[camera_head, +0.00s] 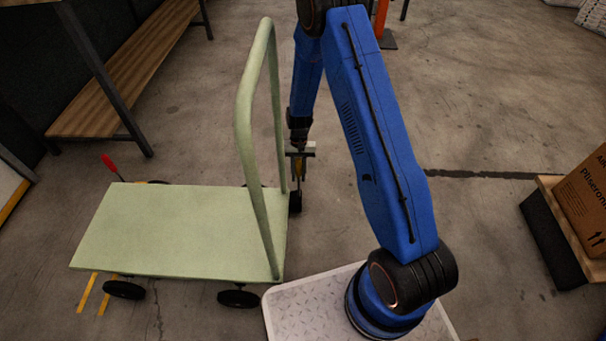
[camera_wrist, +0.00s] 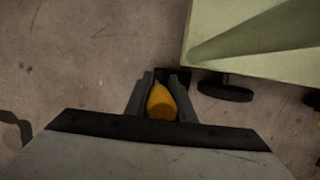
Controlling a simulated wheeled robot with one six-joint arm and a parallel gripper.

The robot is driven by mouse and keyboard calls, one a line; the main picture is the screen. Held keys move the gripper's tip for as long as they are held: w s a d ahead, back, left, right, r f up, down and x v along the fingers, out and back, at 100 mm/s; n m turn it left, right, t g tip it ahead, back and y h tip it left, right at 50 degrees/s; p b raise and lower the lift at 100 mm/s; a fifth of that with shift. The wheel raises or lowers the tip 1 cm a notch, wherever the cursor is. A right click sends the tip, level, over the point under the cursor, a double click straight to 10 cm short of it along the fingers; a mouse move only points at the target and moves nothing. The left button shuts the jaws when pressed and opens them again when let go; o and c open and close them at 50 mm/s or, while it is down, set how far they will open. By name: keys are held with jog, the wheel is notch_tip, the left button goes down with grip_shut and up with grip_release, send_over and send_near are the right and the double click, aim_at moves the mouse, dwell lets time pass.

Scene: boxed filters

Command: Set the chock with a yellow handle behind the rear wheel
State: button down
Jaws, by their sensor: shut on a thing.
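The chock's yellow handle (camera_wrist: 161,103) is between my gripper's fingers (camera_wrist: 160,84) in the wrist view, and my gripper is shut on it. A dark part (camera_wrist: 175,74) shows just past the fingertips, probably the chock's body, mostly hidden. A black wheel (camera_wrist: 225,91) of the cart is to its right with a small gap. In the head view my gripper (camera_head: 299,167) points down beside the handle end of the pale green cart (camera_head: 170,230), close to a black wheel (camera_head: 295,201). I cannot tell whether the chock touches the floor.
The cart's tall push handle (camera_head: 247,130) rises just left of my gripper. A red grip (camera_head: 110,164) stands up beyond the cart's far left corner. A wooden bench (camera_head: 135,70) is at the upper left, and a cardboard box (camera_head: 588,200) at the right.

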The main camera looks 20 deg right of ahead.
jog(key=shift+w+a, duration=0.2)
jog(key=shift+a, duration=0.45)
jog(key=shift+w+a, duration=0.25)
jog(key=shift+a, duration=0.4)
jog(key=shift+w+a, duration=0.2)
jog(key=shift+a, duration=0.45)
jog(key=c, duration=1.4)
grip_release()
jog(key=shift+c, duration=0.2)
jog(key=shift+r, duration=0.1)
